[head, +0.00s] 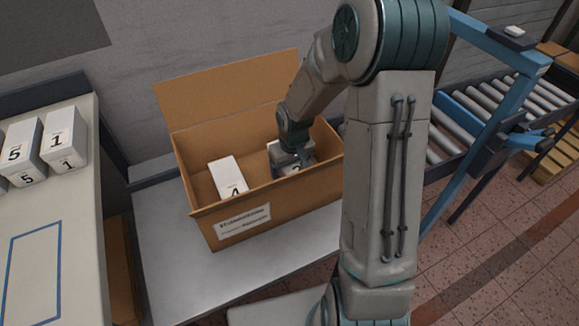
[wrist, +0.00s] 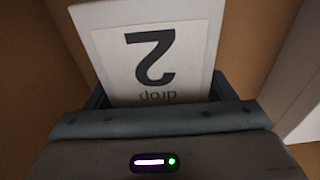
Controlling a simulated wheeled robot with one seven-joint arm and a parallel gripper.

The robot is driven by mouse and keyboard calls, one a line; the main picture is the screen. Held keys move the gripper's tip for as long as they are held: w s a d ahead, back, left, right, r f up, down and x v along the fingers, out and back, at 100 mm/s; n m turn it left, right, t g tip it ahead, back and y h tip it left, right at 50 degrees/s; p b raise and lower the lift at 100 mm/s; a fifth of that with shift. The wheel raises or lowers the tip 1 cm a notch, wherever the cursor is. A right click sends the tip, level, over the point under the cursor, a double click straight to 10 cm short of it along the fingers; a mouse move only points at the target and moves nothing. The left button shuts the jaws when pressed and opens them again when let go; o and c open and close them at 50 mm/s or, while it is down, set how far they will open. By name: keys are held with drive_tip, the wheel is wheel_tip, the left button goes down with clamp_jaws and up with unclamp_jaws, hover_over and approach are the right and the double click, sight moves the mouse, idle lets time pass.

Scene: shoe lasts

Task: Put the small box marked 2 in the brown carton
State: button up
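The small white box marked 2 (head: 273,146) is inside the brown carton (head: 205,208), in its right part. In the wrist view the box (wrist: 201,42) shows its label with a large 2, upside down. My gripper (head: 293,158) reaches down into the carton at this box. In the wrist view its fingers (wrist: 160,100) lie close against both sides of the box, with no clear gap. The box's lower end is hidden, so I cannot tell whether it touches the carton floor.
A white box marked 4 (head: 228,175) stands in the carton's left part. The carton's back flap (head: 230,88) is raised. Boxes marked 5 (head: 22,148) and 1 (head: 64,138) stand on the left table (head: 70,210). A roller conveyor (head: 480,105) lies to the right.

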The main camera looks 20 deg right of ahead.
drive_tip(key=shift+o, duration=0.3)
drive_tip(key=shift+r, duration=0.1)
drive_tip(key=r, duration=0.4)
drive_tip(key=s+r+p, duration=0.1)
drive_tip(key=r, duration=0.3)
drive_tip(key=r+p, duration=0.1)
drive_tip(key=r, duration=0.3)
drive_tip(key=shift+s+d, duration=0.15)
drive_tip(key=shift+s, duration=0.05)
